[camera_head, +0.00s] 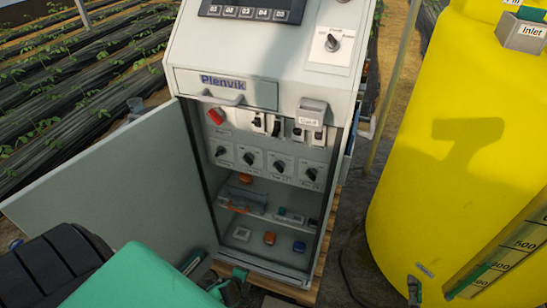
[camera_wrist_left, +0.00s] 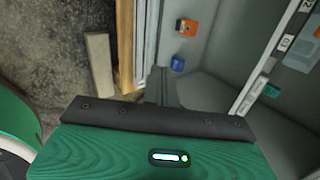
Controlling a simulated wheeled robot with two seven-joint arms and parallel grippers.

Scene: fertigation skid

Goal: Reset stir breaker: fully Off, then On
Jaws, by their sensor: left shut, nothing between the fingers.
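The open cabinet (camera_head: 262,225) shows a row of breakers near its top. Small switches (camera_head: 277,127) sit right of a red rotary switch (camera_head: 216,116). Their labels are too small to read, so I cannot tell which is the stir breaker. My left gripper (camera_head: 238,274) is low in front of the cabinet's bottom edge, well below the breakers and partly hidden by my green arm. In the left wrist view the gripper (camera_wrist_left: 160,86) is shut and empty, beside the cabinet's lower interior. My right gripper is out of view.
The cabinet door (camera_head: 125,195) stands open to the left. Four-knob-style dials (camera_head: 250,158) and shelves with small coloured parts (camera_head: 270,238) lie below the breakers. A yellow tank (camera_head: 455,150) stands at right.

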